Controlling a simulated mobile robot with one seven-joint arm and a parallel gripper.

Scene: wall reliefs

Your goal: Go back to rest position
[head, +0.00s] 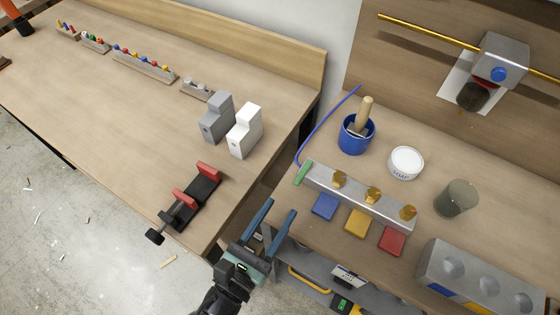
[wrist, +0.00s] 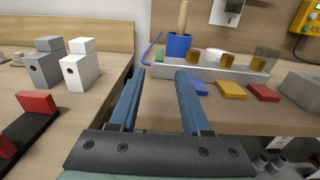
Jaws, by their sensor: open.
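My gripper (head: 271,217) is open with nothing between its blue fingers. In the head view it is in front of the gap between the left workbench (head: 120,110) and the right bench (head: 300,215). In the wrist view the two fingers (wrist: 160,92) point forward, apart, towards the front edge of the right bench. I cannot tell from these frames whether they touch that edge.
A red-and-black clamp (head: 190,198) lies left of my gripper, near grey (head: 217,118) and white (head: 244,132) blocks. On the right bench are a metal bar with brass knobs (head: 360,195), coloured pads (head: 357,222), a blue pot (head: 355,138) and a dark cup (head: 456,198).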

